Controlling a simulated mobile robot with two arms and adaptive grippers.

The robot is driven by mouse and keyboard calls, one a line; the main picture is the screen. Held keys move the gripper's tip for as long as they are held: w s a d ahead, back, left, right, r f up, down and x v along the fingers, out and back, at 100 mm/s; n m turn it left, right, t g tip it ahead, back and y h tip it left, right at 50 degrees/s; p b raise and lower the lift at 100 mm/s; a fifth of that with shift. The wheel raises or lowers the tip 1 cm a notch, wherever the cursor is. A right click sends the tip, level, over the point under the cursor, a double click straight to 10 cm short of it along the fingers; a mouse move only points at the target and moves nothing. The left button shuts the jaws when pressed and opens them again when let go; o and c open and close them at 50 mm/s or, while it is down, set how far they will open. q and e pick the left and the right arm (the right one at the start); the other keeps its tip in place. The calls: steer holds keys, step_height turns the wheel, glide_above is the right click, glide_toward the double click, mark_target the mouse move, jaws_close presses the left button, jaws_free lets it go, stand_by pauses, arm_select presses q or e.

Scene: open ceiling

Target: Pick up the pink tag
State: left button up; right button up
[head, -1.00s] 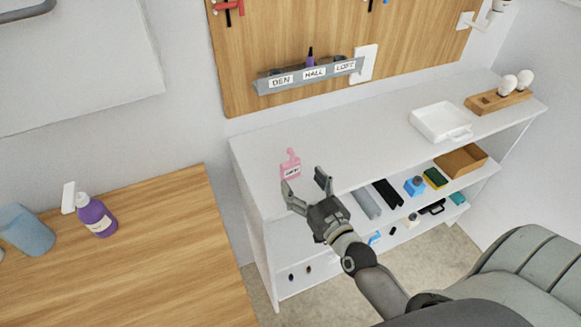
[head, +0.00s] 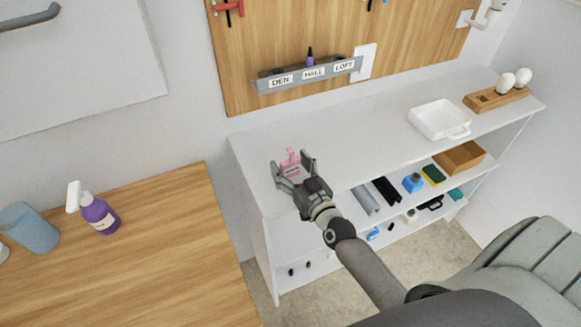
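The pink tag (head: 290,163) lies on the white top of the shelf unit (head: 360,148), near its left end. It carries a small white label with dark print, too small to read. My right gripper (head: 292,167) is at the tag with its fingers spread, one on the left side and one on the right side of it. The lower part of the tag is partly hidden by the gripper. I cannot tell whether the fingers touch it. My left gripper is not in view.
A white tray (head: 439,120) and a wooden holder with bulbs (head: 497,97) stand right on the shelf top. A grey rack (head: 308,76) labelled DEN, HALL, LOFT hangs on the pegboard (head: 240,70). A purple spray bottle (head: 100,216) stands on the wooden table (head: 150,260).

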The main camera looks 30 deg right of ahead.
steer(key=c, duration=0.7)
steer(key=shift+c, duration=0.6)
steer(key=shift+r, duration=0.1)
